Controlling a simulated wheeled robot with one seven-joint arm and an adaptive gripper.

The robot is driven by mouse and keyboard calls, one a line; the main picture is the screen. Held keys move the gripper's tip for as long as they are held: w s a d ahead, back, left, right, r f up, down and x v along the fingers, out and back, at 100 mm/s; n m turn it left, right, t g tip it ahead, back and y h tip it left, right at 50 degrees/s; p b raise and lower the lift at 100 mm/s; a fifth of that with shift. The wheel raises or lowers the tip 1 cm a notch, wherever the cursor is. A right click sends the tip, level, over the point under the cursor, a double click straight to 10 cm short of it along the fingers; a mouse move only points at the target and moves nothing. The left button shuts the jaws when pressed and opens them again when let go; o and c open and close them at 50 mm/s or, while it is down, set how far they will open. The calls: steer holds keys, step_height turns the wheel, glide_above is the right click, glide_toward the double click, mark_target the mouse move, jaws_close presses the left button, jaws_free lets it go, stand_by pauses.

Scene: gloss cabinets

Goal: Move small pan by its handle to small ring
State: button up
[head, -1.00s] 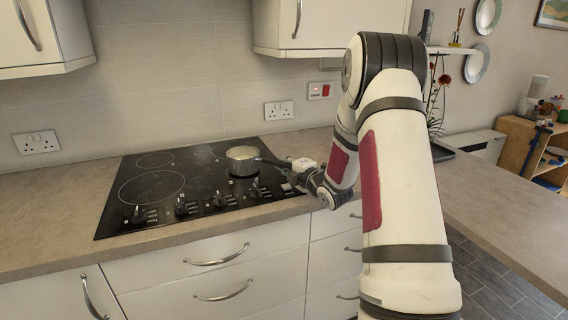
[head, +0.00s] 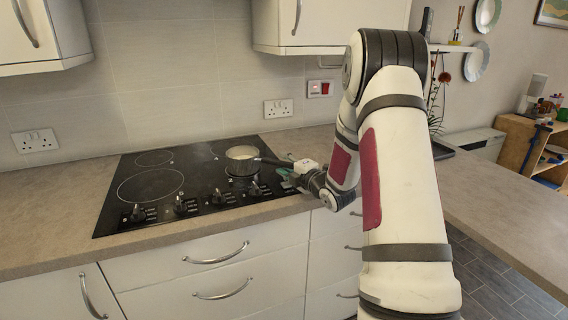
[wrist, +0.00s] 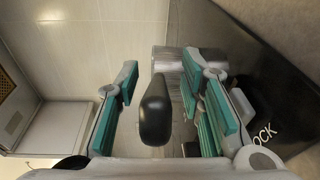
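The small pan (head: 242,160) is a silver metal pan standing upright on the right part of the black hob. Its dark handle (head: 272,161) points right, towards my gripper (head: 286,174). In the wrist view the black handle (wrist: 155,112) lies between the teal finger pads of my gripper (wrist: 160,90), with a gap on both sides. The fingers are open; the pan's metal side (wrist: 172,60) is just beyond them. A small ring (head: 155,159) is marked at the back left of the hob and is bare. The ring under the pan is mostly hidden.
A larger ring (head: 150,186) at the front left of the hob (head: 200,185) is bare. Several black knobs (head: 181,206) stand along the hob's front edge. The tiled wall (head: 170,100) is behind, and wall cupboards (head: 330,22) hang above. The worktop (head: 60,220) is clear at left.

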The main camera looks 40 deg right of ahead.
steer(key=s, duration=0.7)
steer(key=s+r, duration=0.1)
steer(key=s, duration=0.3)
steer(key=shift+a, duration=0.35)
steer(key=shift+r, duration=0.15)
steer(key=shift+w+a+r, duration=0.15)
steer(key=shift+r, duration=0.15)
steer(key=s+a+r+m+g+h+p, duration=0.3)
steer(key=s+a+r+m+g, duration=0.25)
steer(key=a+r+m, duration=0.45)
steer(key=s+a+r+m+g+y+p, duration=0.1)
steer(key=s+a+m+g, duration=0.1)
steer(key=s+a, duration=0.3)
steer(key=s+a+r+m+g+y+p, duration=0.1)
steer(key=s+a, duration=0.5)
steer(key=s, duration=0.7)
steer(key=s+a+r+m+g+y+p, duration=0.1)
steer(key=s+a+r+m+g, duration=0.1)
steer(key=s+a+m+g, duration=0.2)
steer(key=s+a, duration=0.2)
steer(key=s, duration=0.2)
steer(key=shift+s+r+m+y, duration=0.4)
